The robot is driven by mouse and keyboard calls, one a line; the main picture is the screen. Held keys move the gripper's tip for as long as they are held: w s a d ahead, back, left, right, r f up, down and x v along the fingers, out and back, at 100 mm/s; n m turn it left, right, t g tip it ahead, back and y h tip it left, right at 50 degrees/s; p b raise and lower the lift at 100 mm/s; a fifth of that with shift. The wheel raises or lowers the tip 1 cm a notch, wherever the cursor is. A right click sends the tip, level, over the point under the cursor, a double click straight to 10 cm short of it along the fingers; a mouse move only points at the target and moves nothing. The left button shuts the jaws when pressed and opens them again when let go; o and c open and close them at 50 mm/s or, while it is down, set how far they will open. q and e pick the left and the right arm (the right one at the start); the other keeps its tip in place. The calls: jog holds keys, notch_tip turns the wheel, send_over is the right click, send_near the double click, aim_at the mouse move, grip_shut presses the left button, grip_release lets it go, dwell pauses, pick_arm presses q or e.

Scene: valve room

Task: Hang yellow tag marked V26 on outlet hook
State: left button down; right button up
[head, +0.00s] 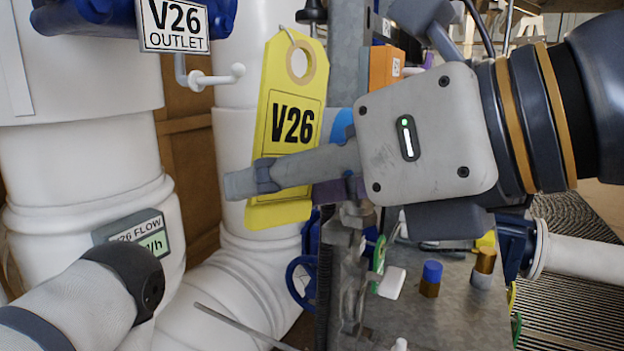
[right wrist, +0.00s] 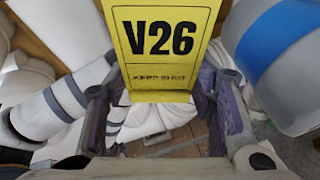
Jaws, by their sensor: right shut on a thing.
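The yellow V26 tag (head: 290,125) hangs upright, slightly tilted, in the head view, with a ringed hole and a thin wire loop at its top. My right gripper (head: 264,178) reaches in from the right and is shut on the tag's lower part. In the right wrist view the tag (right wrist: 163,45) rises between the two fingers, with smaller text below V26. The white outlet hook (head: 215,77) sticks out under the V26 OUTLET sign (head: 173,25), left of the tag and apart from it. My left forearm shows at the bottom left; its gripper is not in view.
White pipes (head: 85,150) fill the left side, with a V26 FLOW display (head: 138,235) on one. A grey post (head: 345,70) stands just behind the tag's right side. A grey bench (head: 440,310) at lower right holds small bottles. A thin rod (head: 240,326) crosses at the bottom.

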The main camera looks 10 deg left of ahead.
jog(key=w+a+f, duration=0.1)
jog(key=w+a, duration=0.2)
jog(key=a, duration=0.5)
jog(key=shift+f, duration=0.35)
dwell(0.7)
jog(key=o, duration=0.9)
jog(key=shift+o, duration=0.2)
